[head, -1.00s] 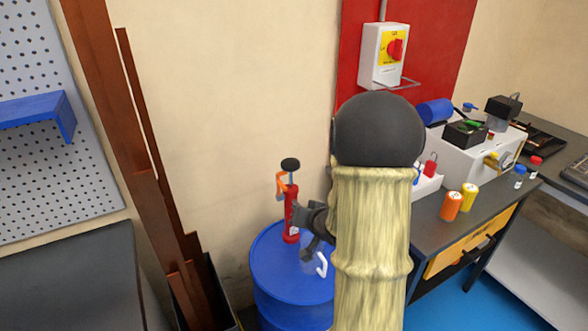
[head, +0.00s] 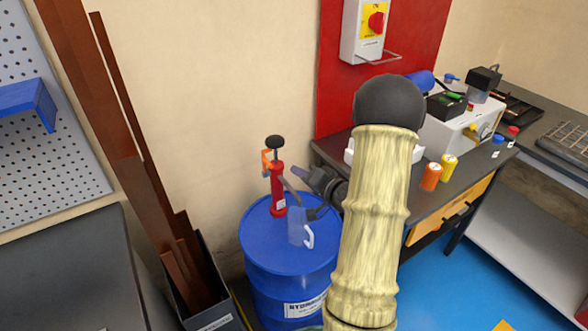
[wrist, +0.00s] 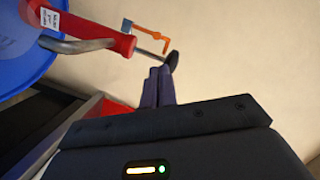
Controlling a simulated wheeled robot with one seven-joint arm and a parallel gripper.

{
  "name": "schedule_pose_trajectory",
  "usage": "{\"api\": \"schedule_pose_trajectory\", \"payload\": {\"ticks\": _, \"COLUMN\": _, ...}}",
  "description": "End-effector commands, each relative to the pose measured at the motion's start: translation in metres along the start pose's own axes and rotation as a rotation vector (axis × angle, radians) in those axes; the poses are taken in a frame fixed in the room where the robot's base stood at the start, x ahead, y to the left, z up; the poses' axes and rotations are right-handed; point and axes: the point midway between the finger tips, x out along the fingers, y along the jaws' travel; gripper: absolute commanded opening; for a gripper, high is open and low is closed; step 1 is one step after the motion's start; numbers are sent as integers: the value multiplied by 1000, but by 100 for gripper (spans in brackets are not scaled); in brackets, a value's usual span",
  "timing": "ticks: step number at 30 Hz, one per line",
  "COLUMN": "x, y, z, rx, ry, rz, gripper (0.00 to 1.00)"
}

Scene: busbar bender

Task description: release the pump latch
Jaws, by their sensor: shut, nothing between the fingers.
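The red hand pump (head: 278,190) stands upright on top of the blue drum (head: 262,232). It has a black knob (head: 275,142) on a thin rod. The orange pump latch (head: 267,160) sits at the pump's upper end, on the left of the rod. My gripper (head: 303,176) is shut and empty, just right of the pump body. In the wrist view the gripper's fingers (wrist: 159,82) are together near the knob and rod, with the orange latch (wrist: 152,37) beyond them. Whether the fingertips touch the pump, I cannot tell.
A clear jug (head: 297,228) with a white handle stands on the drum in front of the pump. Copper bars (head: 130,170) lean on the wall at left. A bench with orange and yellow canisters (head: 431,177) is at right. My arm hides part of the bench.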

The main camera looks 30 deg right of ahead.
Motion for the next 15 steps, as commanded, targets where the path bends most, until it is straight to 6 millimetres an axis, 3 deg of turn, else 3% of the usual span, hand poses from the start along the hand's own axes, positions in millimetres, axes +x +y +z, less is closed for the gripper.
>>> {"api": "schedule_pose_trajectory", "payload": {"ticks": 15, "x": 80, "y": -1, "z": 0, "rx": 0, "ry": -1, "rz": -1, "gripper": 0}}
